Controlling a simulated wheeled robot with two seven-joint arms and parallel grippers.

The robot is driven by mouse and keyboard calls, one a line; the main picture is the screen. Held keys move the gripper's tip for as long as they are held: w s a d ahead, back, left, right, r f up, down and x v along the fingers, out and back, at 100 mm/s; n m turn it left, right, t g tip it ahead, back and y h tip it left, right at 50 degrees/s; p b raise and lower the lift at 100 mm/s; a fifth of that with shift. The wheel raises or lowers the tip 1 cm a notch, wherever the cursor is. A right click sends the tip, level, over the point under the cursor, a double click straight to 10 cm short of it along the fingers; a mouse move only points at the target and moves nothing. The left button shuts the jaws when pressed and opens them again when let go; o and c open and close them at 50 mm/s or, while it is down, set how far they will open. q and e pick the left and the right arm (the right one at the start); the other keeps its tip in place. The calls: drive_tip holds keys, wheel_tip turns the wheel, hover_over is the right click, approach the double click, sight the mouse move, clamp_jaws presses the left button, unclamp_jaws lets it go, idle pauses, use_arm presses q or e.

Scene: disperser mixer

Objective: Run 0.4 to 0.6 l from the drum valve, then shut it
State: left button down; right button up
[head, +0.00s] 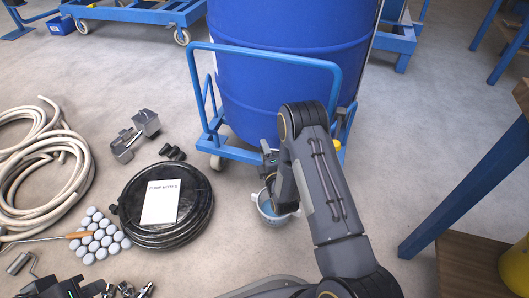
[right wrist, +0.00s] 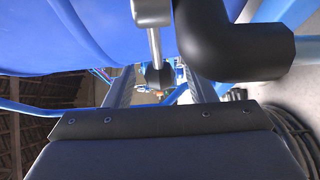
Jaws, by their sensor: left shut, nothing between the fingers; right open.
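The blue drum (head: 290,75) stands in a blue wheeled cradle. In the right wrist view a black elbow spout (right wrist: 240,45) and a grey valve lever (right wrist: 153,35) with a dark end show close below the drum (right wrist: 80,30). My right gripper (head: 268,165) is at the drum's lower front, its open fingers (right wrist: 157,88) on either side of the lever's end; contact cannot be told. A pale jug (head: 268,213) with bluish contents stands on the floor below, partly hidden by my right arm. Its level cannot be read. My left gripper (head: 82,288) is shut and empty at the lower left.
A coiled black hose (head: 200,225) bears a paper (head: 160,202). Beige hose (head: 45,165), a metal fitting (head: 145,123) and several grey round pieces (head: 98,235) lie left. A blue-legged bench (head: 470,185) stands right. Floor between drum and bench is clear.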

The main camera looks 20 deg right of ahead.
drive_tip(key=s+p, duration=0.2)
drive_tip(key=s, duration=0.5)
drive_tip(key=shift+s+a, duration=0.35)
drive_tip(key=shift+s, duration=0.05)
